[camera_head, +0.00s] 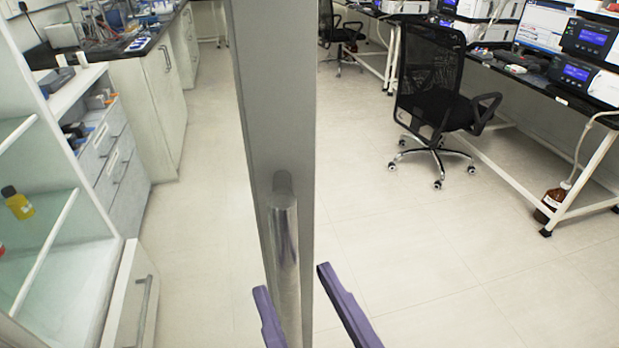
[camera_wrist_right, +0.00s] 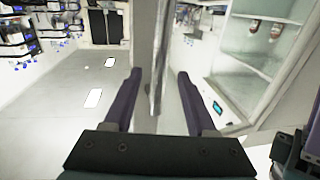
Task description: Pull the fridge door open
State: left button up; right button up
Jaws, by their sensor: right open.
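The fridge door (camera_head: 268,110) stands edge-on in the middle of the head view, swung out from the fridge. Its vertical metal bar handle (camera_head: 286,265) is on the lower part. My right gripper (camera_head: 293,280) has purple fingers, one on each side of the handle, spread apart; contact cannot be told. In the right wrist view the handle (camera_wrist_right: 157,75) and door (camera_wrist_right: 143,45) lie between the two open fingers (camera_wrist_right: 158,80). The fridge interior (camera_head: 60,240), with glass shelves, shows at the left in the head view and at the right in the wrist view. My left gripper is not in view.
A yellow bottle (camera_head: 18,203) stands on a fridge shelf. Beyond are a bench with drawers (camera_head: 165,85) on the left, a black chair (camera_head: 435,95) and a desk with screens (camera_head: 540,75) on the right. The floor (camera_head: 420,270) right of the door is clear.

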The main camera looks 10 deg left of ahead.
jog(key=v, duration=0.6)
jog(key=shift+w, duration=0.1)
jog(key=w+d+f+m+g+h, duration=0.2)
jog(key=w+d+f+g+h, duration=0.15)
jog(key=d+g+h, duration=0.35)
jog(key=s+d+m+g+h, duration=0.2)
jog(key=s+d+g, duration=0.3)
jog(key=s+d, duration=0.5)
notch_tip(320, 180, up, 39)
jog(key=p, duration=3.7)
jog(key=shift+w+d+p, duration=0.25)
jog(key=shift+d+p, duration=0.05)
jog(key=shift+d, duration=0.15)
